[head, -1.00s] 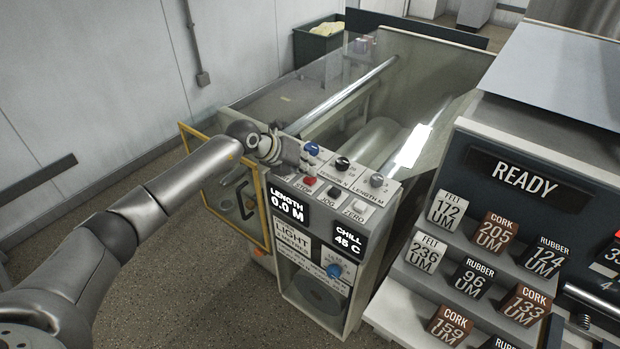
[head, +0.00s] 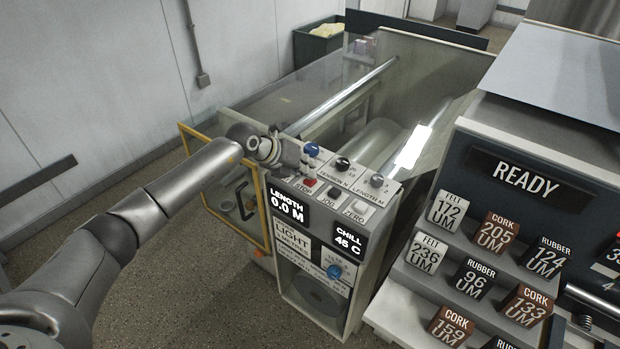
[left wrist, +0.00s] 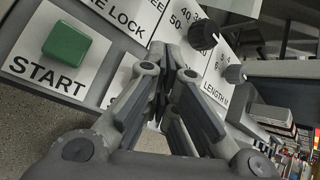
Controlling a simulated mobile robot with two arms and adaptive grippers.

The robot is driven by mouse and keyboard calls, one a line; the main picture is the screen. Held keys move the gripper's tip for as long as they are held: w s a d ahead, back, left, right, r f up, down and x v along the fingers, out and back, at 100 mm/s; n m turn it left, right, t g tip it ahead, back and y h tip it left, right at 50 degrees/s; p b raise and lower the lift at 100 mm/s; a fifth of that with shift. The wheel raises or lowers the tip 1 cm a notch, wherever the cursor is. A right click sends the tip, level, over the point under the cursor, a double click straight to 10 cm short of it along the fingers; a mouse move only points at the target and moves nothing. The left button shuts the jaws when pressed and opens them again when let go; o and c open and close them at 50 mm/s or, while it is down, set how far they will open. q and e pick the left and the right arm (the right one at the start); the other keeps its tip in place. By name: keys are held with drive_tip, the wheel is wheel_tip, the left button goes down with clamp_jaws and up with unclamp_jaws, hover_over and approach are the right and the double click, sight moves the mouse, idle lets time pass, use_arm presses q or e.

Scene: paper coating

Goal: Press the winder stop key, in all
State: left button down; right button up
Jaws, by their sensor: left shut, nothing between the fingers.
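The red stop key (head: 309,181) sits on the sloped top of the winder panel, beside a white label reading STOP. My left gripper (head: 294,160) is shut and empty, over the panel's left end just behind the red key. In the head view I cannot tell whether it touches anything. In the left wrist view the closed fingers (left wrist: 174,60) cover the stop key, and only part of its label (left wrist: 120,80) shows. The green start key (left wrist: 67,43) is left of the fingers there. My right gripper is not in view.
A blue knob (head: 311,150) stands close to the gripper. Black jog (head: 333,192) and white zero (head: 359,207) keys lie right of the stop key. The length display (head: 288,205) reads 0.0 M. A yellow-framed guard (head: 267,215) stands left of the panel.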

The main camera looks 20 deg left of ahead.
use_arm(q)
drive_tip(key=shift+r+p, duration=0.55)
drive_tip(key=shift+r, duration=0.3)
wheel_tip(320, 180, up, 5)
drive_tip(key=p, duration=0.3)
idle(0.6)
